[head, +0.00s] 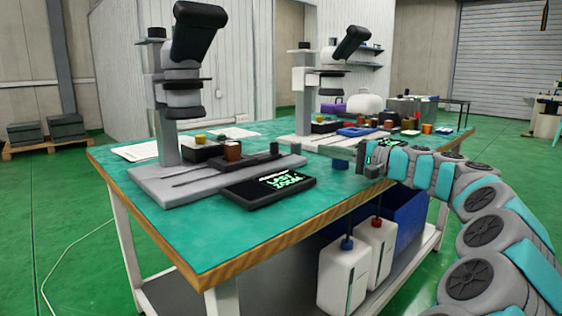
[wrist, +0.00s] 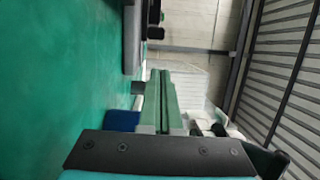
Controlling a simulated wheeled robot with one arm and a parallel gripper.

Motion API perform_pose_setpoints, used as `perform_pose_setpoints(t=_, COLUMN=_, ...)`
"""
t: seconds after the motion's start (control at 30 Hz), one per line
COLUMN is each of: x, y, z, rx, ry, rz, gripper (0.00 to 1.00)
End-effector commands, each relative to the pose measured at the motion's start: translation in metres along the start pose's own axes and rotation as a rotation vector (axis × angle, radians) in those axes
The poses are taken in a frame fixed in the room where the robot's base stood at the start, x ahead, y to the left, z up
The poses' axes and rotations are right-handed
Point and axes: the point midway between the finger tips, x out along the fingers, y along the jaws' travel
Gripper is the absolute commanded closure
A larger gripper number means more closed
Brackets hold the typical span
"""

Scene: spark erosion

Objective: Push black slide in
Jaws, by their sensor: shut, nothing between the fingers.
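The near microscope (head: 170,110) stands on a grey base plate (head: 180,180) on the green table. On that base, a black block with a small knob (head: 262,158) sits at the right, beside a dark bar; it may be the black slide, but I cannot tell for sure. My gripper (head: 308,149) reaches in from the right, above the table, its fingers together and empty. Its tips are to the right of the black block, apparently apart from it. In the wrist view, the shut fingers (wrist: 160,95) point away from me, with a dark part (wrist: 155,25) beyond them at upper left.
A black panel with green lettering (head: 267,187) lies at the base's front edge. Bare table top (head: 190,235) lies front left.

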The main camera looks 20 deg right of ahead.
Motion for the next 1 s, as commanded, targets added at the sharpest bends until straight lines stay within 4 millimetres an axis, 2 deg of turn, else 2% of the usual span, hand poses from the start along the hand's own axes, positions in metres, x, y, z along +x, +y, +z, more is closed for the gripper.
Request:
perform_pose_setpoints(t=0.03, x=-0.005, y=0.005, z=-0.002, rx=-0.008, ry=-0.010, rz=0.008, gripper=1.00)
perform_pose_setpoints(t=0.17, x=-0.008, y=0.004, z=0.002, rx=-0.009, ry=-0.047, rz=0.024, gripper=1.00)
perform_pose_setpoints(t=0.3, x=-0.003, y=0.003, z=0.003, rx=-0.009, ry=-0.058, rz=0.028, gripper=1.00)
perform_pose_setpoints(t=0.43, x=0.014, y=0.004, z=0.005, rx=-0.007, ry=-0.061, rz=0.029, gripper=1.00)
perform_pose_setpoints(t=0.73, x=0.066, y=0.005, z=0.008, rx=-0.009, ry=-0.059, rz=0.030, gripper=1.00)
perform_pose_setpoints(t=1.0, x=0.089, y=0.004, z=0.010, rx=-0.010, ry=-0.059, rz=0.027, gripper=1.00)
